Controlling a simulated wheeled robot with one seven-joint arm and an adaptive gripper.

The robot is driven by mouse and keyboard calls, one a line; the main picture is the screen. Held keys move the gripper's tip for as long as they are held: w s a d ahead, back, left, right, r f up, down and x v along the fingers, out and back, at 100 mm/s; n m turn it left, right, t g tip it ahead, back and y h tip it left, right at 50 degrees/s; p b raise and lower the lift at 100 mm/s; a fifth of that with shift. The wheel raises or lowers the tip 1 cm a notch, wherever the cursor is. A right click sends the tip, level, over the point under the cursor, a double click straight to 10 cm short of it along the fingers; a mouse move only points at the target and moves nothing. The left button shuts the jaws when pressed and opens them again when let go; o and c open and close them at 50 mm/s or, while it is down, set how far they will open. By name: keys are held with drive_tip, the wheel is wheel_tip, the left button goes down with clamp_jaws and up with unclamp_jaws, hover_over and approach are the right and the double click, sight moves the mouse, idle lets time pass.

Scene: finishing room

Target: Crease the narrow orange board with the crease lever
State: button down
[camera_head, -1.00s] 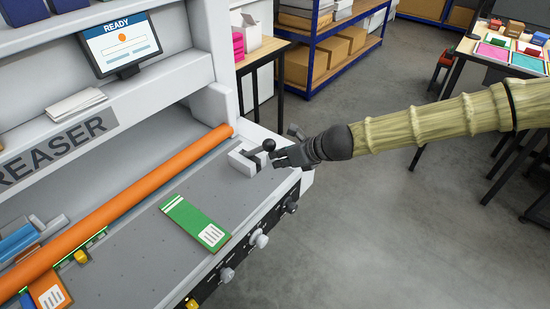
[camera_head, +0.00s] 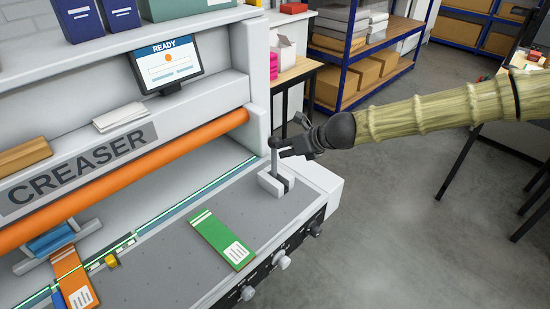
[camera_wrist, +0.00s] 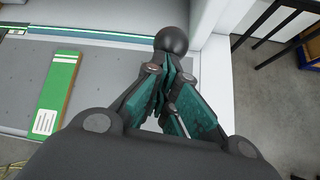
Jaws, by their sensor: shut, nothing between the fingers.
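The narrow orange board (camera_head: 72,284) with a white label lies at the left of the creaser bed, its far end near the lit crease line. The crease lever (camera_head: 276,165) stands about upright in its grey slotted block (camera_head: 274,184) at the bed's right end. Its round black knob shows in the wrist view (camera_wrist: 171,40), just beyond my fingertips. My gripper (camera_head: 286,146) is shut and empty beside the knob, on its right; I cannot tell whether they touch. The orange roller (camera_head: 150,172) sits raised above the bed.
A green board (camera_head: 222,240) lies on the bed between the orange board and the lever. A small yellow piece (camera_head: 111,261) sits by the crease line. The screen (camera_head: 171,65) reads READY. Open floor (camera_head: 400,240) lies to the right; a blue shelf (camera_head: 345,60) stands behind.

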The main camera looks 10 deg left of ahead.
sight(275, 141)
drive_tip(key=shift+w+a+r, duration=0.25)
drive_tip(key=shift+w+a, duration=0.35)
drive_tip(key=shift+a, duration=0.15)
drive_tip(key=shift+w+a+r, duration=0.25)
drive_tip(key=shift+w+a, duration=0.3)
drive_tip(key=shift+a, duration=0.3)
